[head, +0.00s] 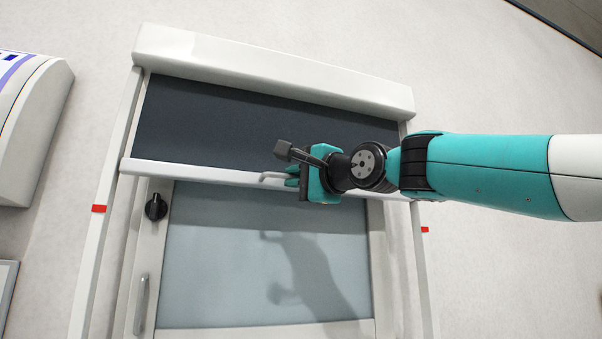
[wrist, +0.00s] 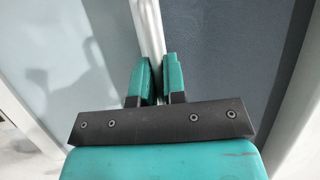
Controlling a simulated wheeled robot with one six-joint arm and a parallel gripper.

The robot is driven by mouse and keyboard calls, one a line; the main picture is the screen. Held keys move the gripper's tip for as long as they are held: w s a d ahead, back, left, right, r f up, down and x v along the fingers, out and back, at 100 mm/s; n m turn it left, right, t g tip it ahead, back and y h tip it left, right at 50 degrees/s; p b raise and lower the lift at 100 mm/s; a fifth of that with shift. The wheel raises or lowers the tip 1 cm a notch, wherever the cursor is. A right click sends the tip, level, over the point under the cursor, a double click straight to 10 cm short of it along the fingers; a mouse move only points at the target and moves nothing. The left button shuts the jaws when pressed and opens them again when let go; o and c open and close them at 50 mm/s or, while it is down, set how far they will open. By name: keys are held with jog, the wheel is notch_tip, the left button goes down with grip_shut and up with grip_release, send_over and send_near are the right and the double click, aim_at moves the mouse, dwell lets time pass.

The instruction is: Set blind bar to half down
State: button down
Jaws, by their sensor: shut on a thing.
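The blind has a dark grey sheet (head: 230,118) hanging from a white top box (head: 270,70). Its white bar (head: 200,174) runs across the window, slightly tilted in the picture, above the red marks on the side rails. My gripper (head: 292,180) is at the bar's middle, shut on a grey handle (head: 270,176) or on the bar's edge there; the arm hides part of it. In the wrist view the two teal fingers (wrist: 159,80) stand close on either side of the pale bar (wrist: 149,35), with the dark sheet to their right.
Red marks sit on the left rail (head: 98,208) and the right rail (head: 425,230), both lower than the bar. A framed window pane (head: 215,260) with a black knob (head: 156,207) and a metal handle (head: 141,305) lies below. A white wall unit (head: 35,120) is at the left.

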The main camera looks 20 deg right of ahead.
notch_tip(320, 180, down, 8)
jog(key=b, duration=0.5)
jog(key=c, duration=1.2)
grip_release()
jog(key=shift+s+f, duration=0.1)
jog(key=b+v, duration=1)
jog(key=v, duration=0.7)
jog(key=shift+s, duration=0.15)
jog(key=shift+f, duration=0.1)
